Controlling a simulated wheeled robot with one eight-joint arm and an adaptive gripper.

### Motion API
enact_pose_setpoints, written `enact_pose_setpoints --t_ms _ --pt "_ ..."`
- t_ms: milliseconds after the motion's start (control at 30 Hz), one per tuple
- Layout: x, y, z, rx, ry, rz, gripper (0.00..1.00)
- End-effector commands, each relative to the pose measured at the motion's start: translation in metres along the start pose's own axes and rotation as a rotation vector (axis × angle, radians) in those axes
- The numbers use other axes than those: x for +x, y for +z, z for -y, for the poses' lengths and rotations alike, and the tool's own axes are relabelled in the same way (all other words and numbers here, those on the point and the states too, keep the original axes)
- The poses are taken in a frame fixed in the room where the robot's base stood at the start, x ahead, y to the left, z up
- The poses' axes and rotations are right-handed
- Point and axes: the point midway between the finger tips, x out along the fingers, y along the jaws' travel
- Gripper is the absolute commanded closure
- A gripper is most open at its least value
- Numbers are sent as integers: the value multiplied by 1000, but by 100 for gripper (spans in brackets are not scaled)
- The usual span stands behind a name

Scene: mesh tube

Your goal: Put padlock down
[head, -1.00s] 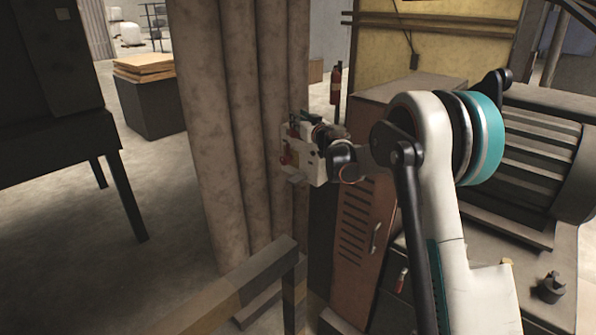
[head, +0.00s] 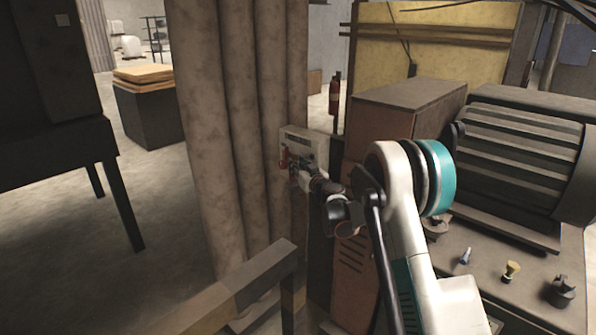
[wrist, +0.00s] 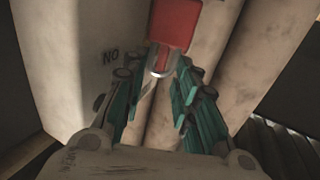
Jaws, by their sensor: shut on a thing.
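The padlock (wrist: 172,24) has a red body and a metal shackle (wrist: 160,62). In the wrist view it is at the top middle, its shackle turned toward me. My gripper (wrist: 165,70) has teal fingers on either side of the shackle and is shut on the padlock. In the head view my gripper (head: 302,172) is in front of a pale panel (head: 304,139) beside the fluted column. Small red spots show there, but I cannot tell which is the held padlock. Whether it touches the panel is unclear.
The fluted column (head: 232,120) stands left of my gripper. A rail (head: 225,295) crosses in the lower foreground. A brown cabinet (head: 400,105) and a ribbed motor (head: 525,150) stand at right. Several small items, including a brush (head: 511,270), lie on the motor's base. Open floor is at left.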

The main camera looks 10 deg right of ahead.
Motion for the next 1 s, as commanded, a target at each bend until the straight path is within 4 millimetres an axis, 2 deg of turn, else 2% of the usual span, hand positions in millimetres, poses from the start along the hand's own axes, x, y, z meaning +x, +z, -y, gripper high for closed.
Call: enact_pose_setpoints --t_ms 67,267,300,333,733,867,1000 --pt "0 10 0 0 0 0 100" --pt "0 10 0 0 0 0 100" --pt "0 10 0 0 0 0 66" --pt "0 10 0 0 0 0 64" --pt "-5 9 0 0 0 0 64" --pt "-22 8 -1 0 2 0 64" --pt "-51 8 -1 0 2 0 64"
